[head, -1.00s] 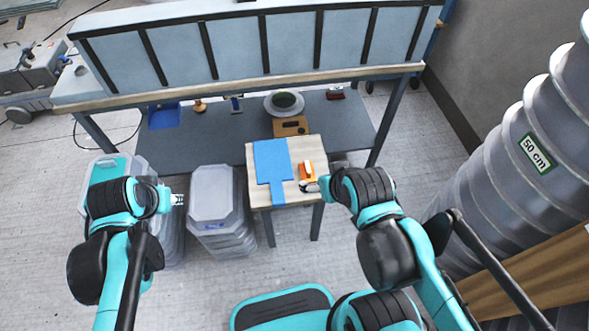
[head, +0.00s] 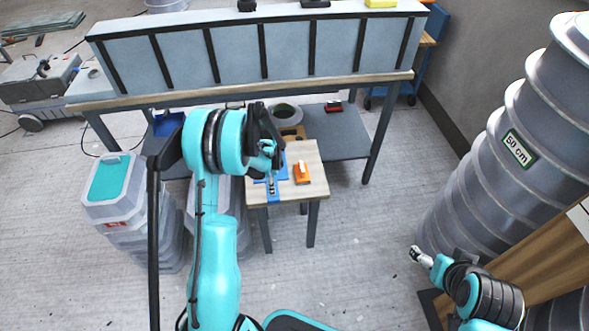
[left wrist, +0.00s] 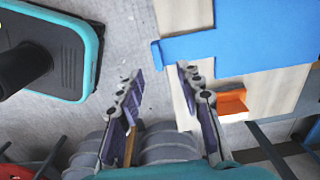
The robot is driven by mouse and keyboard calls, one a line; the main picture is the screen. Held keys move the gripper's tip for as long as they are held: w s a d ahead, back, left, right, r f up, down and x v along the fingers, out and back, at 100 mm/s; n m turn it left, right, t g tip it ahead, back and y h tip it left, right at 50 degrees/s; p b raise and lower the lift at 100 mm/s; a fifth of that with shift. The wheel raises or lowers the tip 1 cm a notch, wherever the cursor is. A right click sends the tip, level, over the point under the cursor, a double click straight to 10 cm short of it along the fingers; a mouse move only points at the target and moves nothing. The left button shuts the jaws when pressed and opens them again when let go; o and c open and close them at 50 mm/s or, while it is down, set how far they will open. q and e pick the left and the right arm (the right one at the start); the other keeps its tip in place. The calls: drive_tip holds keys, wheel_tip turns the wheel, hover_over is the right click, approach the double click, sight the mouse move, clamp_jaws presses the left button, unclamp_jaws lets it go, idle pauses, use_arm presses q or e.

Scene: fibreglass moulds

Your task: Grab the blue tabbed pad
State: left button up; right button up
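The blue tabbed pad (head: 284,172) lies flat on a small wooden-topped table (head: 316,182). My left arm hides part of it in the head view. Its narrow tab and part of its wide body show in the left wrist view (left wrist: 270,40). My left gripper (head: 271,184) is above the table at the tab. In the left wrist view, its fingers (left wrist: 159,72) are spread and empty, with the tab's end just beyond the fingertips. Contact is not visible. My right gripper (head: 420,256) is far off at lower right, away from the pad; its finger state is too small to tell.
An orange tool (head: 302,174) lies on the small table right of the pad. Stacked clear bins (head: 112,212) stand to the left. A long workbench (head: 255,90) is behind, and a large ribbed grey cylinder (head: 490,150) stands at right. Floor between table and cylinder is clear.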

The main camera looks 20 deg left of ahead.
sight(274, 199)
use_arm(q)
wheel_tip(274, 199, down, 3)
drive_tip(key=shift+d+f+b, duration=0.1)
drive_tip(key=shift+d+b, duration=0.05)
drive_tip(key=shift+b, duration=0.45)
wheel_tip(274, 199, down, 5)
drive_tip(key=b, duration=0.3)
drive_tip(key=shift+s+d+f, duration=0.1)
drive_tip(key=shift+c, duration=0.6)
clamp_jaws()
